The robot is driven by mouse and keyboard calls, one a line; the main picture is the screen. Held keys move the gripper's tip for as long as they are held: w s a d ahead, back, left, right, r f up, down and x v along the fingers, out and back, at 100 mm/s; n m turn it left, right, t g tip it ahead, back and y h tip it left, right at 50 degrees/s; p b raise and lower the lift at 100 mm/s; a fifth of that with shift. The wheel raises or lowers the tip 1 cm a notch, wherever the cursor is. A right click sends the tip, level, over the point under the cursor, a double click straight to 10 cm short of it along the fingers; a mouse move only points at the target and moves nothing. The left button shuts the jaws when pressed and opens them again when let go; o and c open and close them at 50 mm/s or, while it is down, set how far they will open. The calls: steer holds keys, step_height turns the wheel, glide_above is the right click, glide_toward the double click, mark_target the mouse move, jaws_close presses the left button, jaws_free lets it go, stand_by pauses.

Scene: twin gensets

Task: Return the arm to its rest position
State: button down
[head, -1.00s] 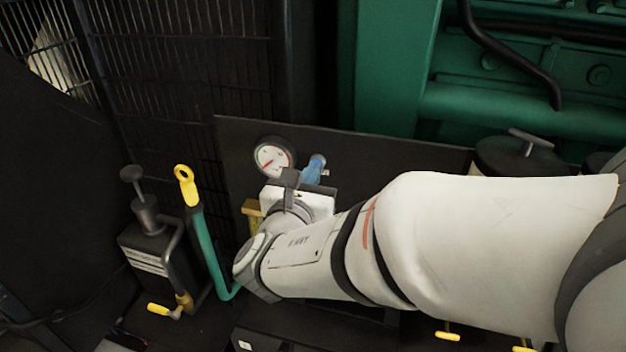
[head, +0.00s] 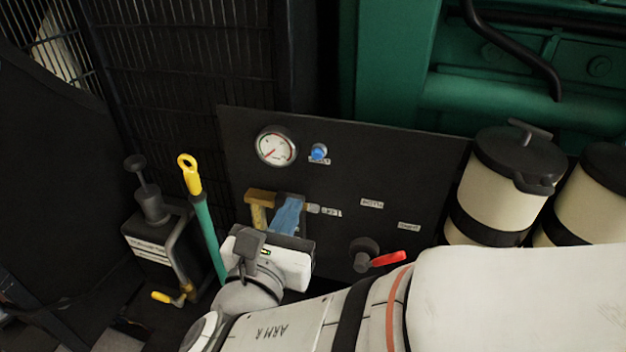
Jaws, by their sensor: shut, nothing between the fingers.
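My arm (head: 300,325) reaches in from the lower right, its wrist at the lower middle of the head view.
A red-handled valve (head: 386,259) is right of my gripper. Cream canisters (head: 500,190) stand at the right. Green machinery (head: 390,60) and a black mesh guard (head: 185,70) are behind.

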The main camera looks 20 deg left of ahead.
stand_by(0.3)
steer(key=w+d+f+m+g+h+p, duration=0.1)
steer(key=w+d+f+m+g+h, duration=0.1)
steer(key=d+m+g+h, duration=0.5)
steer(key=w+d+f+m+g+p, duration=0.1)
steer(key=w+d+f+m+p, duration=0.3)
steer(key=d, duration=0.7)
steer(key=s+d+r+m+g+y+p, duration=0.1)
steer(key=s+d+m+g+y, duration=0.2)
steer(key=m, duration=0.9)
steer(key=s+d+r+m+g+y+p, duration=0.1)
steer(key=s+d+m+g+y, duration=0.2)
steer(key=d+m, duration=0.4)
steer(key=m+g+y, duration=0.1)
steer(key=m, duration=0.4)
steer(key=shift+s+d+r+m, duration=0.15)
steer(key=shift+d+r+m, duration=0.15)
steer(key=shift+m, duration=0.1)
